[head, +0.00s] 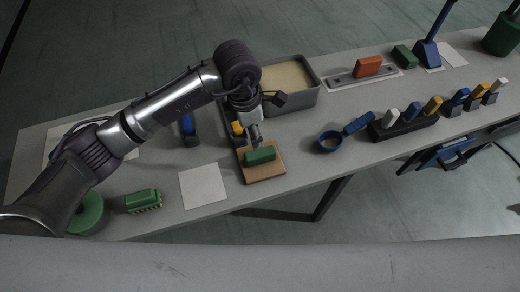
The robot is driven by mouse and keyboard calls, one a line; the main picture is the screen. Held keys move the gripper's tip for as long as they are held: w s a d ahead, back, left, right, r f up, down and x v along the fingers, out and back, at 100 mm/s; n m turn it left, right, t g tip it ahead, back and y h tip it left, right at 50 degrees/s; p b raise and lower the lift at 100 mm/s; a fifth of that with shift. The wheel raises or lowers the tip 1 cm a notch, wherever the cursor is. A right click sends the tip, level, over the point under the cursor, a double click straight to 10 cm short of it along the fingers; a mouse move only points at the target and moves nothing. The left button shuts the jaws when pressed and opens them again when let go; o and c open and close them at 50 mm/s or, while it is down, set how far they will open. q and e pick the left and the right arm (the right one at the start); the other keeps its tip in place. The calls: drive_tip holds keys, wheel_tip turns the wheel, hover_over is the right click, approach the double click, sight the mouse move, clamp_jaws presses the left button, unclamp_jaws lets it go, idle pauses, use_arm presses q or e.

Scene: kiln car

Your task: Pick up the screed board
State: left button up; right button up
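A flat wooden board with a green block-shaped handle (260,156) lies on the grey table; its tan base (264,174) is near the front edge, and I take it to be the screed board. My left gripper (257,141) points down just above or at the green handle. Its fingertips are small and partly hidden, so I cannot tell whether they are apart or closed on the handle. The board appears to rest on the table. My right gripper is not in view.
Behind the board is a grey tray (312,92) with pale fill. A white sheet (203,185) lies left of it, a blue ring-shaped tool (330,142) right. Further right are a dark rack (404,128) of coloured handles and an orange-handled plate (368,67). A green brush (143,200) lies front left.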

use_arm(q)
hover_over(260, 152)
drive_tip(key=s+a, duration=0.1)
wheel_tip(260, 152, down, 5)
drive_tip(key=shift+s+p, duration=0.1)
drive_tip(key=shift+p, duration=0.2)
drive_tip(key=f, duration=0.2)
drive_tip(key=f+p, duration=0.1)
drive_tip(key=shift+w+d, duration=0.25)
drive_tip(key=f, duration=0.3)
drive_tip(key=shift+w+d+f+p, duration=0.15)
drive_tip(key=shift+w+d+p, duration=0.1)
drive_tip(key=shift+p, duration=0.05)
drive_tip(key=shift+f, duration=0.2)
drive_tip(key=c, duration=0.7)
clamp_jaws()
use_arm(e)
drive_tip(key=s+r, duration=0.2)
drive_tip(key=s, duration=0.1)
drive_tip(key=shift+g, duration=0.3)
